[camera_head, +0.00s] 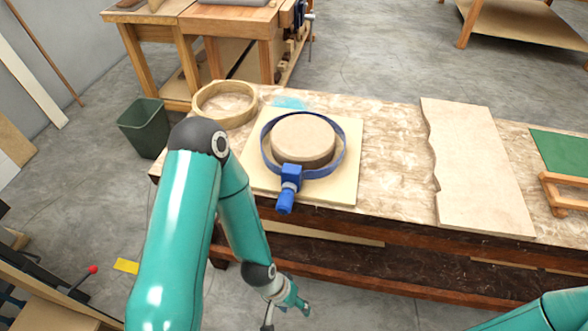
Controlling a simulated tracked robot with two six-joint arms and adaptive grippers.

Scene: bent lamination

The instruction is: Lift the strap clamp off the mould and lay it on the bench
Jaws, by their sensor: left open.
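The strap clamp (291,176) is a blue band with a blue tightening body and handle. Its band runs around the round wooden mould (303,136), with a visible gap between them on parts of the ring. The handle points to the near edge of the bench (390,170). The mould is on a pale square board (344,186) on the bench. My left gripper (287,312) is open and empty, low in front of the bench and well apart from the clamp. Only a teal part of my right arm shows at the bottom right; its gripper is out of view.
A bent wood ring (225,104) lies at the bench's far left. A wavy-edged board (478,165) lies right of centre, and a green mat (562,150) at the far right. Bare bench top lies between the square board and the wavy board. A green bin (145,127) stands left.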

